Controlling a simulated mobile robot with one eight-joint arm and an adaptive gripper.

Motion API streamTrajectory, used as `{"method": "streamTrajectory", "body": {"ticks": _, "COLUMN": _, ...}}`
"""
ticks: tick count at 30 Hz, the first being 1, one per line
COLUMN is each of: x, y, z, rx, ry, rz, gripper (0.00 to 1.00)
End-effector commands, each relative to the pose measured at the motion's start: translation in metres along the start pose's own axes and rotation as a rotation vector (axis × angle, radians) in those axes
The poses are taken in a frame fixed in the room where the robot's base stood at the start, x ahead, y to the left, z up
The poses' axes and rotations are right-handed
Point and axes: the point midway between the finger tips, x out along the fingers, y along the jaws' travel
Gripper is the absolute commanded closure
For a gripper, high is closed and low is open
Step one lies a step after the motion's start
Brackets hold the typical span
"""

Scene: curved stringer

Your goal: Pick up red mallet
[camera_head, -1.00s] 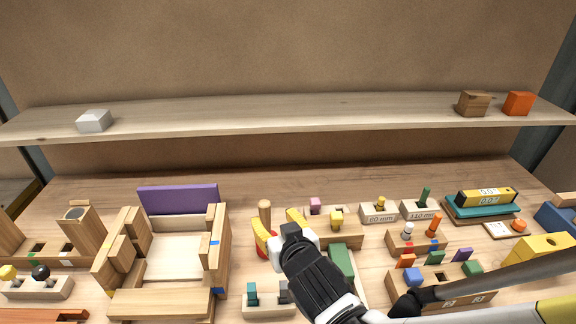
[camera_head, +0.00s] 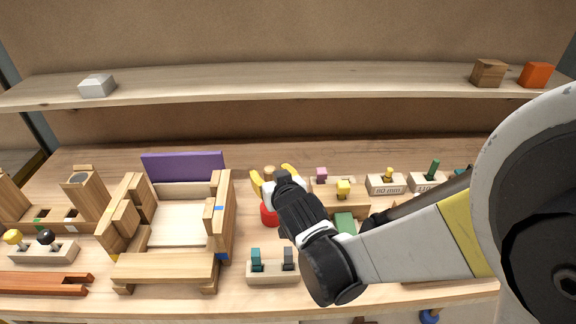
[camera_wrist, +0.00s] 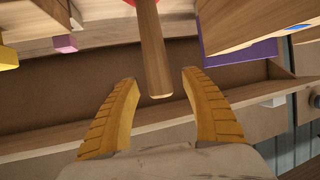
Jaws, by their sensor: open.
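The red mallet stands head down on the workbench, its wooden handle (camera_head: 270,174) pointing up and its red head (camera_head: 269,214) low, partly hidden by my gripper. My gripper (camera_head: 273,176) has its two yellow fingers spread open, one on each side of the upper handle. In the wrist view, the handle (camera_wrist: 154,55) comes down from the top edge, and its free end lies between the open fingertips (camera_wrist: 160,78). Gaps show on both sides of the handle. Only a sliver of the red head (camera_wrist: 146,2) shows there.
A wooden frame assembly with a purple panel (camera_head: 183,167) stands close left of the mallet. A block with teal and grey pegs (camera_head: 272,272) lies in front. Slotted blocks (camera_head: 386,184) stand to the right. A shelf (camera_head: 280,84) runs across the back. My arm covers the right side.

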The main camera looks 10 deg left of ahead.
Motion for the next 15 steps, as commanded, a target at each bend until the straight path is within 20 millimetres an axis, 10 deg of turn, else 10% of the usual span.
{"method": "streamTrajectory", "body": {"ticks": 2, "x": -0.0004, "y": 0.0000, "z": -0.0003, "rx": 0.000, "ry": 0.000, "rz": 0.000, "gripper": 0.51}}
{"method": "streamTrajectory", "body": {"ticks": 7, "x": -0.0005, "y": -0.0001, "z": -0.0003, "rx": 0.000, "ry": 0.000, "rz": 0.000, "gripper": 1.00}}
{"method": "streamTrajectory", "body": {"ticks": 15, "x": -0.0005, "y": -0.0001, "z": -0.0004, "rx": 0.000, "ry": 0.000, "rz": 0.000, "gripper": 1.00}}
